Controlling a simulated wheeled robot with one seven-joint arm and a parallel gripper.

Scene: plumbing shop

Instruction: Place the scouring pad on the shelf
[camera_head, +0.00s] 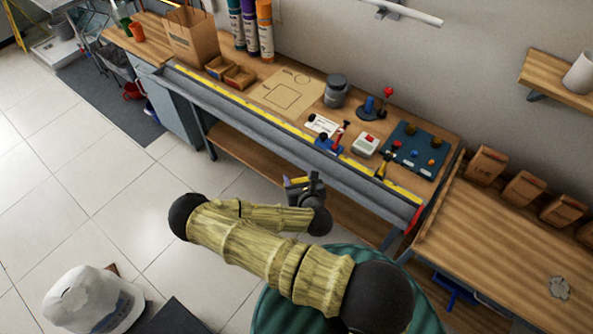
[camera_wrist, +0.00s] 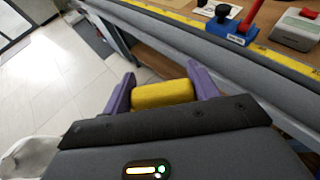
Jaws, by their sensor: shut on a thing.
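The scouring pad (camera_wrist: 162,94) is a yellow block in the wrist view. My gripper (camera_wrist: 161,85) has its two purple fingers on either side of it and is shut on it. In the head view my gripper (camera_head: 303,187) is in front of the long workbench, near its padded front edge, with a bit of yellow showing. A wooden wall shelf (camera_head: 545,72) is at the upper right, far from my gripper. A lower wooden shelf (camera_head: 243,150) shows under the workbench, partly hidden by my arm.
The workbench (camera_head: 285,92) holds a grey jar (camera_head: 336,91), a red-knobbed joystick (camera_head: 373,106), and a dark panel (camera_head: 414,148). A white roll (camera_head: 581,73) stands on the wall shelf.

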